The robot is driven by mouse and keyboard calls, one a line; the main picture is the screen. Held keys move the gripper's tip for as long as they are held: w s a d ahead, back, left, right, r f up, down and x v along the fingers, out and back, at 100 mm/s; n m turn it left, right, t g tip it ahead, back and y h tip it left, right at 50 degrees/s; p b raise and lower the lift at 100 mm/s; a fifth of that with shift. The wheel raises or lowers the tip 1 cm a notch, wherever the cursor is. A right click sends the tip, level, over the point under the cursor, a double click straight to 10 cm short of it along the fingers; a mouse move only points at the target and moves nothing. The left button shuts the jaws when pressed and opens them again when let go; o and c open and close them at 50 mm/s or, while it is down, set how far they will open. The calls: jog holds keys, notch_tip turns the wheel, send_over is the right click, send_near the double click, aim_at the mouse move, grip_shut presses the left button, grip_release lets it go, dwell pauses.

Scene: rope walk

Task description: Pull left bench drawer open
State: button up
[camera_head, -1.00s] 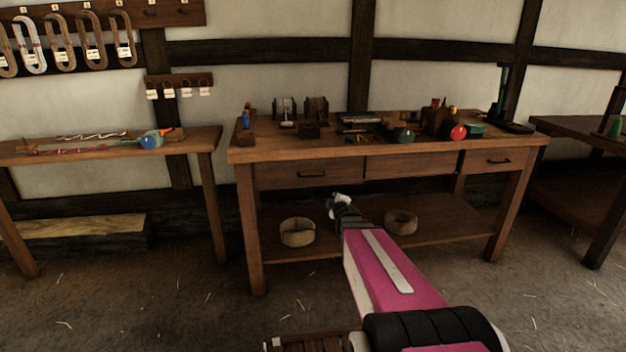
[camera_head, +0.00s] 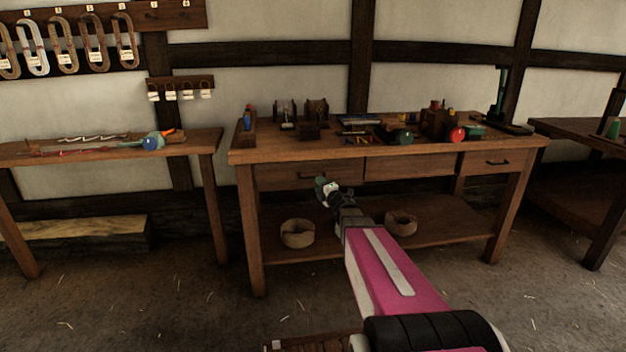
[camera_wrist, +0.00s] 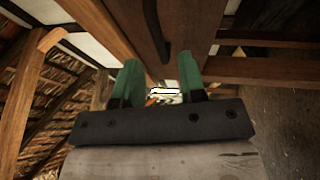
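The wooden bench (camera_head: 390,149) stands ahead in the head view, with a row of drawers under its top. Its left drawer (camera_head: 277,181) looks closed, with a dark bar handle (camera_head: 300,177). My gripper (camera_head: 323,187) is raised just in front of the right part of that drawer and covers part of the handle. In the wrist view my gripper's two green fingers (camera_wrist: 156,80) are spread apart with nothing between them. The dark handle (camera_wrist: 156,30) runs across the drawer front (camera_wrist: 128,22) beyond the fingertips, apart from them as far as I can tell.
Tools and small boxes stand on the bench top, including a red round thing (camera_head: 456,134). Two round baskets, left (camera_head: 298,234) and right (camera_head: 401,223), sit on the lower shelf. Another table (camera_head: 110,150) stands left. The floor before the bench's left side is clear.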

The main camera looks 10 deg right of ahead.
aim_at(296, 174)
jog(key=x, duration=0.5)
jog(key=shift+w+a, duration=0.15)
jog(key=shift+w, duration=0.2)
jog(key=shift+c, duration=0.3)
grip_shut()
jog(key=shift+s, duration=0.15)
